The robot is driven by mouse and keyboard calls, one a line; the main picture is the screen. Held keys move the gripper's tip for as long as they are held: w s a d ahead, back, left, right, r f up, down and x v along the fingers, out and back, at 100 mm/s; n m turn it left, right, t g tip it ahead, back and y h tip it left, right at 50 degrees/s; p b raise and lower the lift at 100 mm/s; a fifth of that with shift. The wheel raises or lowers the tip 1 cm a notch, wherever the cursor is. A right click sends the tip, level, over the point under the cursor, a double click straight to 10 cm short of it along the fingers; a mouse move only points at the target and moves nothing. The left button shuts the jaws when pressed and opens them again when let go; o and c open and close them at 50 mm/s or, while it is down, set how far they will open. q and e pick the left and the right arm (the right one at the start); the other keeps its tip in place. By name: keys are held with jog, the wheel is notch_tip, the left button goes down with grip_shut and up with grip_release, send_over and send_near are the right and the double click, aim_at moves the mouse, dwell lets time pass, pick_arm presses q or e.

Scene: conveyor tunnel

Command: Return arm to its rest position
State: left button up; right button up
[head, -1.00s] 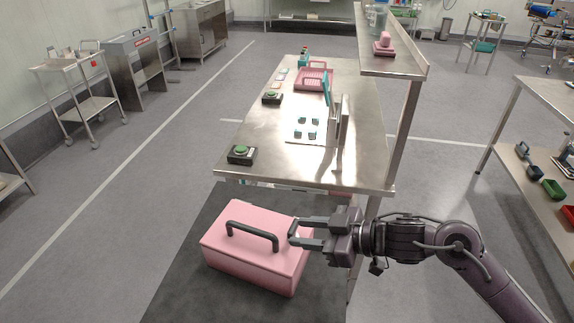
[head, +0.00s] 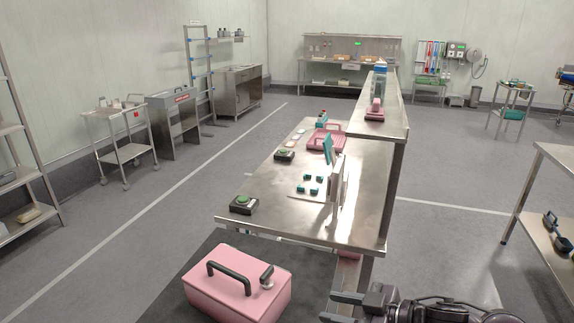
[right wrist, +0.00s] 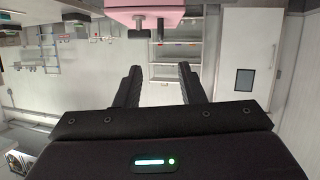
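My right gripper (head: 338,307) is at the bottom of the head view, partly cut off by the frame edge. Its fingers point left toward the pink box and are apart from it. In the right wrist view the two black fingers of the right gripper (right wrist: 160,85) stand apart with nothing between them. The pink box (head: 232,290) has a dark handle and a small knob on top, and sits on a dark mat in front of the steel table. Part of the pink box (right wrist: 145,15) also shows at the top of the right wrist view. My left gripper is not visible.
The steel table (head: 290,222) holds green-button boxes, small teal pieces, an upright panel and a pink tray (head: 327,138). A raised shelf (head: 385,112) runs along its right side. Another steel table (head: 552,205) stands at the right.

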jog(key=w+d+f+m+t+h, duration=0.1)
jog(key=w+d+f+m+h, duration=0.2)
jog(key=f, duration=0.5)
jog(key=w+d+f+m+t, duration=0.2)
jog(key=w+d+f, duration=0.15)
jog(key=f, duration=0.35)
jog(key=s+d+f+m+g+h, duration=0.1)
jog(key=s+d+f+m+h, duration=0.2)
jog(key=f, duration=0.8)
jog(key=s+d+f+m+g+h, duration=0.15)
jog(key=s+d+f, duration=0.25)
jog(key=f, duration=0.7)
jog(key=s+d+f+g+h, duration=0.1)
jog(key=s+f+g+h, duration=0.15)
jog(key=s+f, duration=1.15)
jog(key=s+f+g+h, duration=0.1)
jog(key=s+f, duration=0.3)
jog(key=s, duration=0.7)
jog(key=s+a+f+g+h, duration=0.1)
jog(key=s+f+g, duration=0.2)
jog(key=s, duration=0.9)
notch_tip(320, 180, down, 2)
jog(key=shift+s+a+f+m, duration=0.1)
jog(key=shift+s+a+m, duration=0.15)
jog(key=shift+m, duration=0.2)
